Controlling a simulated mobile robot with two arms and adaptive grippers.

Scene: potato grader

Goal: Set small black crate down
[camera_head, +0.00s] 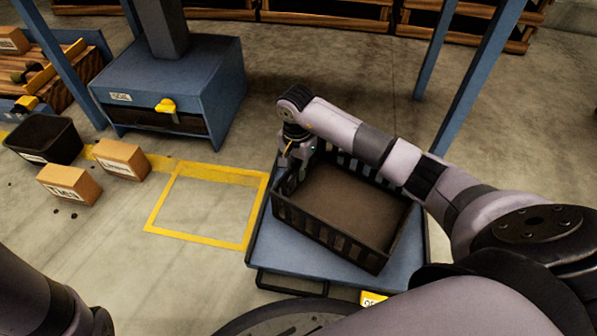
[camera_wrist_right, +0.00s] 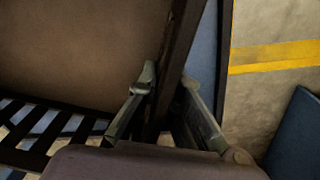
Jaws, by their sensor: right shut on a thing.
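The black slatted crate (camera_head: 325,236) is over a blue cart top (camera_head: 300,258), slightly turned, with a plain brown inside. I cannot tell whether its base touches the cart top or is just above it. My right gripper (camera_head: 296,154) is at the crate's far left corner, shut on its rim. In the right wrist view, the gripper's fingers (camera_wrist_right: 166,88) lie on both sides of the crate's dark wall (camera_wrist_right: 181,45). My left gripper is out of view; only a dark part of my left arm shows at the lower left.
A yellow-outlined empty floor square (camera_head: 205,207) lies left of the cart. Two cardboard boxes (camera_head: 121,160) (camera_head: 69,185) and a black bin (camera_head: 43,139) stand further left. A blue machine (camera_head: 172,95) stands behind. Blue posts (camera_head: 480,75) rise at the back right.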

